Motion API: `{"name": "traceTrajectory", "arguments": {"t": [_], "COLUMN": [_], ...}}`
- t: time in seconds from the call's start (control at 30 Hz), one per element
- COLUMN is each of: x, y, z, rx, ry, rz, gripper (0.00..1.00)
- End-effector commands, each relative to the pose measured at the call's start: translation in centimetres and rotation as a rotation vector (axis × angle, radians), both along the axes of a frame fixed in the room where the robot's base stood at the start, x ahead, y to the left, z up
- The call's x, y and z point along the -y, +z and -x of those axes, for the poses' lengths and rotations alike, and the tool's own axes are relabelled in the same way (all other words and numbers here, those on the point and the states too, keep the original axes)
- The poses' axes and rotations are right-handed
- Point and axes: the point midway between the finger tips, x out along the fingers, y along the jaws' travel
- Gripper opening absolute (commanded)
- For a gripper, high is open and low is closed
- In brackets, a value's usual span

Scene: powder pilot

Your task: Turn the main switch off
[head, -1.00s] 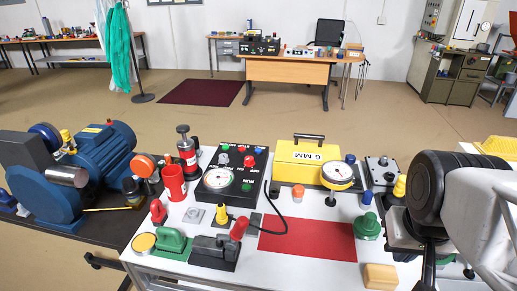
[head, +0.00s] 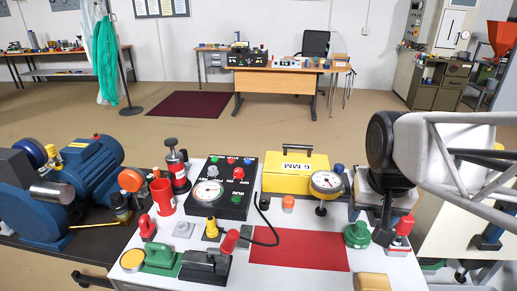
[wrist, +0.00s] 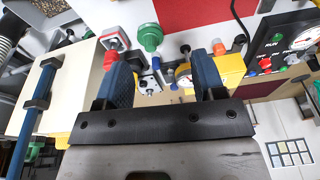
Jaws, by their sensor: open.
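A black control box (head: 229,193) stands on the white table, with a round dial, a red knob (head: 238,174), coloured buttons and white lettering. I cannot tell for sure which part is the main switch. The box also shows at the right edge of the wrist view (wrist: 292,50), where RUN can be read. My gripper (wrist: 165,72) is open and empty, with its two blue fingers apart. It is above the right part of the table, well away from the control box. In the head view my arm hides part of the table's right side.
A yellow box (head: 290,178) and a dial gauge (head: 327,183) stand between the control box and my arm. A green knob (head: 357,235) and a red-topped piece (head: 403,228) stand below my arm. A red-handled lever (head: 229,241) and cable lie in front. The red mat (head: 298,253) is bare.

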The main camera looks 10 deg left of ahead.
Motion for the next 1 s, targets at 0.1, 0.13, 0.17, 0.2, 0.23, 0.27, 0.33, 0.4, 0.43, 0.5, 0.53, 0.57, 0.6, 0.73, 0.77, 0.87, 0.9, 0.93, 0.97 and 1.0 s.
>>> {"name": "traceTrajectory", "arguments": {"t": [0.1,0.13,0.17,0.2,0.23,0.27,0.33,0.4,0.43,0.5,0.53,0.57,0.6,0.73,0.77,0.87,0.9,0.93,0.97,1.0], "x": [-1.1,-1.4,-1.7,-2.1,-2.4,-2.7,-3.5,-4.3,-4.7,-5.5,-5.9,-6.3,-6.8,-8.7,-9.1,-10.6,-11.3,-11.8,-12.2,-12.9], "y": [0.4,0.6,0.7,0.7,0.9,0.9,1.0,1.1,1.1,1.1,1.1,1.0,1.0,0.7,0.6,0.2,0.0,-0.1,-0.3,-0.5], "z": [-2.7,-3.4,-4.0,-4.9,-5.6,-6.2,-7.8,-9.3,-9.9,-11.5,-12.1,-12.7,-13.6,-16.4,-17.0,-19.1,-19.9,-20.5,-21.1,-21.9], "rx": [-0.015,-0.017,-0.020,-0.025,-0.027,-0.030,-0.037,-0.044,-0.047,-0.054,-0.056,-0.060,-0.064,-0.076,-0.080,-0.089,-0.093,-0.095,-0.099,-0.102], "ry": [-0.014,-0.020,-0.025,-0.030,-0.036,-0.040,-0.052,-0.062,-0.067,-0.078,-0.083,-0.087,-0.094,-0.114,-0.118,-0.135,-0.141,-0.146,-0.151,-0.158], "rz": [-0.007,-0.008,-0.011,-0.012,-0.014,-0.015,-0.020,-0.022,-0.023,-0.026,-0.027,-0.028,-0.030,-0.034,-0.034,-0.037,-0.038,-0.038,-0.039,-0.040], "gripper": [0.63,0.63,0.63,0.63,0.63,0.63,0.63,0.63,0.63,0.63,0.63,0.63,0.63,0.63,0.63,0.63,0.63,0.63,0.63,0.63]}}
